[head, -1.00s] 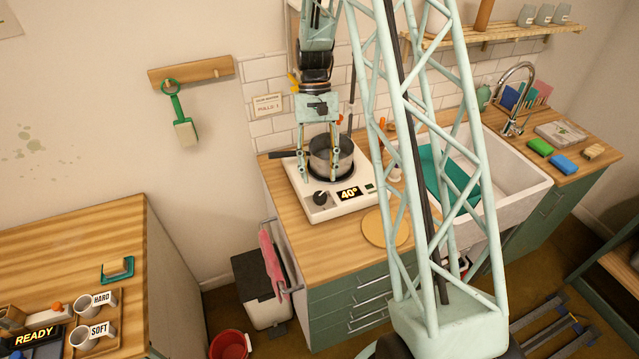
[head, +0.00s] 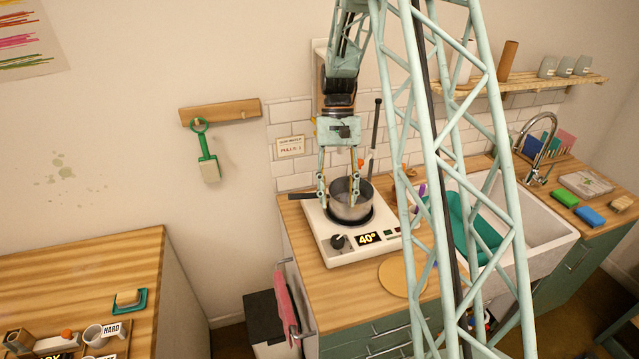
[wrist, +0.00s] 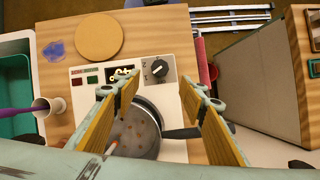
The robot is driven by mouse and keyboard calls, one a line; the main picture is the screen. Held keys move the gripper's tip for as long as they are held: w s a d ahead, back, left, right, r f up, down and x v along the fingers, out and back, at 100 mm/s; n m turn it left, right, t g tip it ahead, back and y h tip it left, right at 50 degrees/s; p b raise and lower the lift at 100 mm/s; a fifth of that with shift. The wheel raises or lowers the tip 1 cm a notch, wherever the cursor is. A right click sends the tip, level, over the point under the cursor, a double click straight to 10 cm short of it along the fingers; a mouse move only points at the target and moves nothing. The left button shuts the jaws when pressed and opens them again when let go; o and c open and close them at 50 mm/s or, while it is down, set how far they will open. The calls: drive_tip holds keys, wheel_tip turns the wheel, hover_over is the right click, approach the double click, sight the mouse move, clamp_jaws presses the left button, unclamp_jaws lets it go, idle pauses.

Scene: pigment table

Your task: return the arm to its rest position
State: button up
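My gripper (head: 338,194) hangs pointing down over the hotplate, its two fingers spread apart with nothing between them. In the wrist view my gripper (wrist: 158,98) is also open, with the pot below and between the fingers. The metal pot (head: 350,206) stands on the white hotplate (head: 325,236), with its dark handle toward the left. The pot (wrist: 140,130) holds a few small orange-brown bits in the wrist view. From the head view I cannot tell whether the fingertips touch the pot. The hotplate display (head: 368,239) reads 40°.
A sink (head: 530,225) lies to the right, partly behind my lattice column. A round wooden board (head: 402,278) lies in front of the hotplate. A tall dark stick (head: 375,130) stands behind the pot. A green-handled tool (head: 207,155) hangs on the wall. The left table (head: 80,265) has open space.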

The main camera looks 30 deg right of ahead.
idle(0.3)
drive_tip(key=s+a+r+n+t+h+b, duration=0.1)
drive_tip(key=s+a+r+t+b, duration=0.15)
drive_tip(key=s+a+r, duration=0.5)
drive_tip(key=s+a+r+n+t+b, duration=0.1)
drive_tip(key=s+a+r+b, duration=0.3)
drive_tip(key=r, duration=0.6)
drive_tip(key=s+a+n+t+b, duration=0.1)
drive_tip(key=s+a, duration=0.3)
drive_tip(key=s, duration=0.8)
drive_tip(key=s+a+n+t+b, duration=0.2)
drive_tip(key=s+a+t+b, duration=0.1)
drive_tip(key=s, duration=1)
drive_tip(key=shift+a+r+h+b, duration=0.3)
drive_tip(key=shift+a+h+b, duration=0.1)
drive_tip(key=shift+b, duration=0.4)
drive_tip(key=shift+d+t, duration=0.2)
drive_tip(key=shift+t, duration=0.05)
